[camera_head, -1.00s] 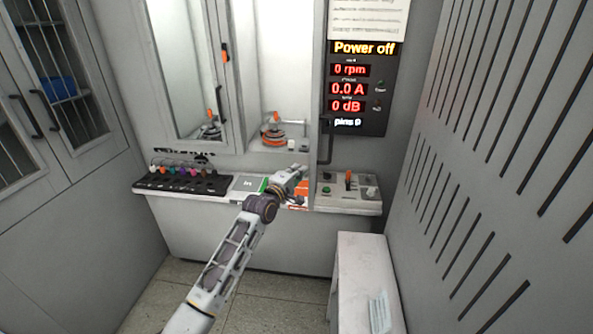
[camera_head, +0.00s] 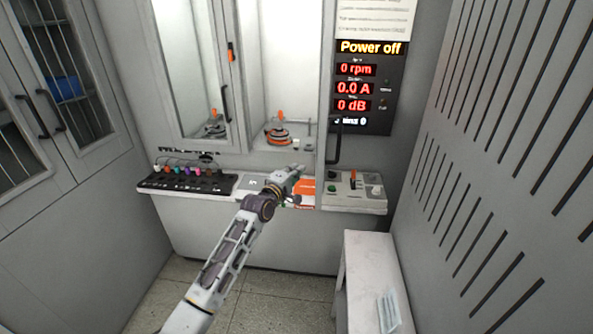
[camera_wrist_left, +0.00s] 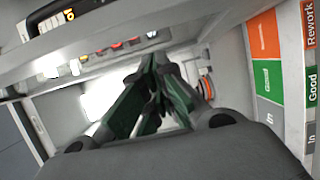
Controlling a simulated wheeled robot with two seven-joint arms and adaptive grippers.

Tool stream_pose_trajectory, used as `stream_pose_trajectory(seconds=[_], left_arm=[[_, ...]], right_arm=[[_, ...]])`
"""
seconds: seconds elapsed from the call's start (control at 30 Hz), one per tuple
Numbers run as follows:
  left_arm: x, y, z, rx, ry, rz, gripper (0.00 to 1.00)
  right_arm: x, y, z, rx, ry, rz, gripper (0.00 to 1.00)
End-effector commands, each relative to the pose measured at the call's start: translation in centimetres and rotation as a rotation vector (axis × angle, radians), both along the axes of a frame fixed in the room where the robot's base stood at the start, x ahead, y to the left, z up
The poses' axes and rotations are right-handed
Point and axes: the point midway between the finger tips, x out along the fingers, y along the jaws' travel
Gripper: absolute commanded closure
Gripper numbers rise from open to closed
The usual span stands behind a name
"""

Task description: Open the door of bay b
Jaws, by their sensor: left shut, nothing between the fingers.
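Two bays stand side by side in the grey test cabinet; I cannot read a letter on either. The left bay has a framed glass door (camera_head: 183,75) that looks shut, with a dark upright handle (camera_head: 225,107). The right bay (camera_head: 279,75) shows a bright interior with an orange-and-black hub motor (camera_head: 278,134). A dark handle (camera_head: 334,143) stands at its right edge, on what looks like a door seen edge-on. My left gripper (camera_head: 298,170) is shut and empty, in front of the ledge below the right bay. Its green-sided fingers (camera_wrist_left: 155,95) fill the wrist view. My right gripper is out of view.
A ledge holds a black rack (camera_head: 187,181) with coloured knobs and a switch box (camera_head: 352,190). A display panel (camera_head: 366,85) reads "Power off". A white bench (camera_head: 375,270) stands at lower right; a slatted wall (camera_head: 500,160) closes the right side.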

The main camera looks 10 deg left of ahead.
Motion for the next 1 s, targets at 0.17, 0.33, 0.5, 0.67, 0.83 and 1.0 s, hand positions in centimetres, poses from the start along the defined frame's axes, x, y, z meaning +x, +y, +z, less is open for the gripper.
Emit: stream_pose_trajectory(seconds=[0.17,0.33,0.5,0.67,0.83,1.0], left_arm=[[-0.4,0.1,0.0,-0.001,0.0,0.0,1.0],[-1.1,0.2,-0.1,-0.002,0.002,-0.001,1.0],[-1.9,0.4,0.0,-0.002,0.001,-0.001,1.0],[-3.0,0.6,0.0,-0.002,0.001,0.0,1.0],[-4.5,0.8,-0.1,-0.002,0.002,-0.001,1.0],[-5.9,1.1,-0.1,-0.002,0.002,0.0,1.0]], right_arm=[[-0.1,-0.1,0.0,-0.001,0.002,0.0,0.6],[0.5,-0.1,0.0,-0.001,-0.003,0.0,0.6],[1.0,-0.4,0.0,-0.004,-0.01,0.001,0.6],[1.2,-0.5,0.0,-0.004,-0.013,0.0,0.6],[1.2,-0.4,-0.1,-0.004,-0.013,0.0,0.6],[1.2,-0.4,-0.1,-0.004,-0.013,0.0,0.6]])
